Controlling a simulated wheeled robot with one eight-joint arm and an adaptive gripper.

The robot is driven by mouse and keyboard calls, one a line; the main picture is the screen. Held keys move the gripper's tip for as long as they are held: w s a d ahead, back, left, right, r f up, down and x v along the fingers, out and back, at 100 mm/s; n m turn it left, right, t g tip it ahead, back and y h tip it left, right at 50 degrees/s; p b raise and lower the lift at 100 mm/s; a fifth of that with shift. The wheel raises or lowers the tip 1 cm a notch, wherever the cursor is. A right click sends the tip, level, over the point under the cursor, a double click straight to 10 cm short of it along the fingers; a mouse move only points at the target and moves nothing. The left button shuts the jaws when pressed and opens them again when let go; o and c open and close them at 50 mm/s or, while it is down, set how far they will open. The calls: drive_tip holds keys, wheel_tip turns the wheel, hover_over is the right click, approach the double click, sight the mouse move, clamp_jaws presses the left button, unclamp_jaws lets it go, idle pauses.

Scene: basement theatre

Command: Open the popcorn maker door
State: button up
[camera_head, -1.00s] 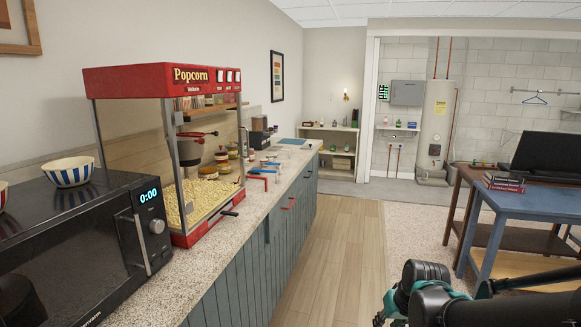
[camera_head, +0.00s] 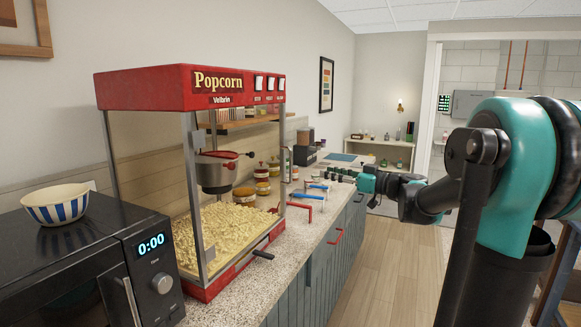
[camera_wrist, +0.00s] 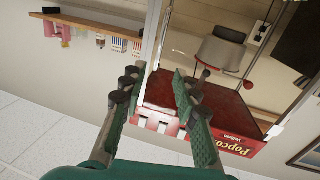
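The red popcorn maker (camera_head: 190,88) stands on the counter in the head view, with clear sides, a hanging kettle (camera_head: 215,172) and a bed of popcorn inside. A black handle (camera_head: 263,254) sticks out low on its right-hand side. I cannot tell whether its door is shut. My gripper (camera_head: 345,175) is beyond and right of the machine, apart from it, small in the head view. In the wrist view the machine (camera_wrist: 190,98) appears upside down between and behind my spread fingers (camera_wrist: 160,93). They are open, with nothing seen between them.
A black microwave (camera_head: 80,262) with a striped bowl (camera_head: 58,203) stands at left. A red bent bar (camera_head: 305,198), jars (camera_head: 262,188) and a dark appliance (camera_head: 305,150) are farther along the counter (camera_head: 245,292). The wooden floor (camera_head: 375,270) beside the cabinets is clear.

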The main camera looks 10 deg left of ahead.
hover_over(291, 182)
drive_tip(key=shift+w, duration=0.3)
drive_tip(key=shift+c, duration=0.4)
clamp_jaws()
